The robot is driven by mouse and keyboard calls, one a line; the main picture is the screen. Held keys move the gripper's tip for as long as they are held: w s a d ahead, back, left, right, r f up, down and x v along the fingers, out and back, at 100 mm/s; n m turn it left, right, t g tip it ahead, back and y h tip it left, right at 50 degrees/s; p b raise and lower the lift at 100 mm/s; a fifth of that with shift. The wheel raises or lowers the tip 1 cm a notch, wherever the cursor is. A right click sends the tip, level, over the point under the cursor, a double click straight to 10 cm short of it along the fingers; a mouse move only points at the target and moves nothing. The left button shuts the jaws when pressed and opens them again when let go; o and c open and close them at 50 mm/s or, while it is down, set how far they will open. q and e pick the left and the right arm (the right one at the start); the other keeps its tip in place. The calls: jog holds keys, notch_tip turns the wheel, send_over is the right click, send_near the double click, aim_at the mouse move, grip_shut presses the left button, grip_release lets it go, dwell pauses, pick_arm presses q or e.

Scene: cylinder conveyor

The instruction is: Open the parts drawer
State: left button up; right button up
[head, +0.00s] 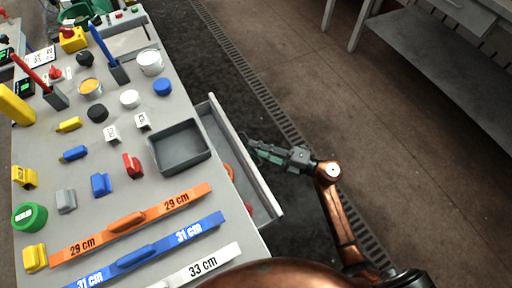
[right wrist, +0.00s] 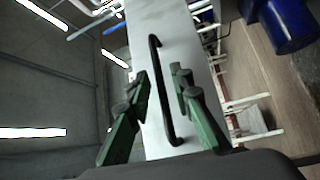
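The parts drawer (head: 262,180) stands partly pulled out from the right side of the grey workbench, with orange parts showing inside. Its pale front panel fills the middle of the right wrist view (right wrist: 180,45), with a black bar handle (right wrist: 158,90) on it. My right gripper (head: 251,146) is outside the drawer front, coming from the right. In the right wrist view its green-and-dark fingers (right wrist: 160,83) are apart, one on each side of the handle, with gaps visible. Whether it touches the front is unclear. My left gripper is not in view.
On the workbench (head: 120,185) stand a grey tray (head: 180,147), an orange bar (head: 175,208), a blue bar (head: 185,238), a white bar (head: 208,263) and several small coloured blocks. Open floor lies right of the drawer. A grey shelf unit (head: 440,60) stands at upper right.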

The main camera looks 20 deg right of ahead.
grip_shut()
dwell(0.5)
